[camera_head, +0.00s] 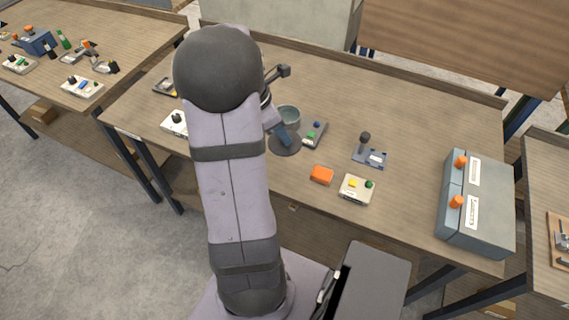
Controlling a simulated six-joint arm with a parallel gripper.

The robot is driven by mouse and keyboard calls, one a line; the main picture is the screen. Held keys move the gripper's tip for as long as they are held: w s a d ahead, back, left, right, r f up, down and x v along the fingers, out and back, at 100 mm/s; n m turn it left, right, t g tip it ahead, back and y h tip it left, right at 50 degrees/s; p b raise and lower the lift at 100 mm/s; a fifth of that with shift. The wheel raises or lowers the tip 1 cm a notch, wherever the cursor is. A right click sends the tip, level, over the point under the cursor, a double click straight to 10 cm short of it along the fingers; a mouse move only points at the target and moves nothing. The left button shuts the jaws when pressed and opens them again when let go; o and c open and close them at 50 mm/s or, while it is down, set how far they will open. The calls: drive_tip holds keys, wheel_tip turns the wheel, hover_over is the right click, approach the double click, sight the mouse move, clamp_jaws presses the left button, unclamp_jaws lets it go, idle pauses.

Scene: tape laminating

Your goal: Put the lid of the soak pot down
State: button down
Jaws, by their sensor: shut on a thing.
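The soak pot (290,114) is a grey-blue round vessel on the workbench, just right of my arm. Its top seems open. A dark grey round disc, which looks like the lid (291,150), is in front of the pot. My gripper (286,137) is over this disc, with a blue finger reaching down to it, and is shut on it. My arm and gripper hide part of the disc and pot. I cannot tell whether the disc touches the bench.
A small device with blue and green knobs (314,134) is close right of the disc. An orange block (321,175) and a cream box with yellow and green buttons (356,189) are nearer the front edge. A large grey box (478,205) stands right. The bench's back middle is clear.

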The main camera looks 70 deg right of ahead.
sight(274, 145)
drive_tip(key=shift+f, duration=0.25)
drive_tip(key=shift+f+p, duration=0.35)
drive_tip(key=shift+f, duration=4.4)
drive_tip(key=shift+f, duration=0.15)
drive_tip(key=c, duration=1.6)
unclamp_jaws()
drive_tip(key=shift+w+r, duration=0.15)
drive_tip(key=shift+r, duration=0.25)
drive_tip(key=b+v, duration=0.1)
drive_tip(key=v, duration=1)
drive_tip(key=shift+w+a+r, duration=0.15)
drive_tip(key=shift+r, duration=0.1)
